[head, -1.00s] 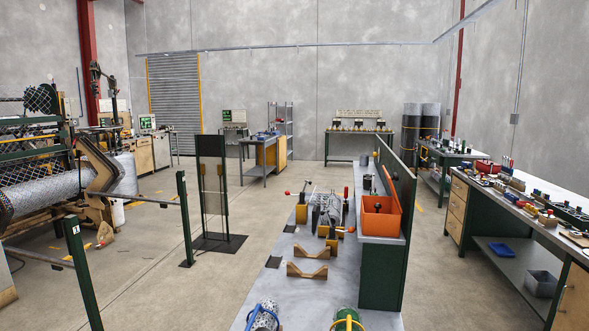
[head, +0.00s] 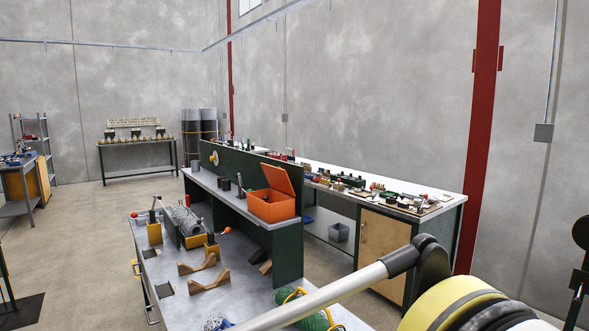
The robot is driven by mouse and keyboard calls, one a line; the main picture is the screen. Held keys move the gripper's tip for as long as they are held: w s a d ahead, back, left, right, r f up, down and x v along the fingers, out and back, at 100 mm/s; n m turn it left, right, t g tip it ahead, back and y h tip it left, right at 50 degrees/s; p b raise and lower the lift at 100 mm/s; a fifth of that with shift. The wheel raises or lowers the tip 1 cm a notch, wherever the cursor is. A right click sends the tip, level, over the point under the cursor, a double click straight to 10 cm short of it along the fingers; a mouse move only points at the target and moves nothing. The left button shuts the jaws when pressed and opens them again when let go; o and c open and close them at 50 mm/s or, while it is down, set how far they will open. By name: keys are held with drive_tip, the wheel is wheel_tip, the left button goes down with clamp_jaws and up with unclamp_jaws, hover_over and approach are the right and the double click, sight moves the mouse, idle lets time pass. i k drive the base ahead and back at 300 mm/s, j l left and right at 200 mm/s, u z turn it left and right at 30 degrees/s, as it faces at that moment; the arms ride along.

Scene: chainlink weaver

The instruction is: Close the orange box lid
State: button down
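The orange box (head: 273,207) stands on the raised shelf at the back of the near workbench, close to the shelf's right end. Its orange lid (head: 278,179) is open, tilted up along the rear edge beside the green back panel. My gripper is not in view. A grey rod-like part and a large rounded yellow and black part fill the lower right, in front of the bench and well short of the box.
The near workbench (head: 180,300) holds wooden cradles (head: 208,284), clamps and green mesh rolls (head: 310,318). A green panel (head: 240,170) stands behind the shelf. A second bench (head: 440,198) with small parts lies beyond. Open floor (head: 90,215) lies to the left.

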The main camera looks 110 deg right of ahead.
sight(277, 178)
drive_tip(key=i+l+z, duration=0.2)
drive_tip(key=z, duration=0.25)
drive_tip(key=i+z, duration=0.75)
drive_tip(key=z, duration=0.2)
drive_tip(key=i+j+z, duration=0.15)
drive_tip(key=i+z, duration=0.15)
drive_tip(key=z, duration=0.2)
drive_tip(key=i+j+z, duration=0.25)
drive_tip(key=z, duration=0.2)
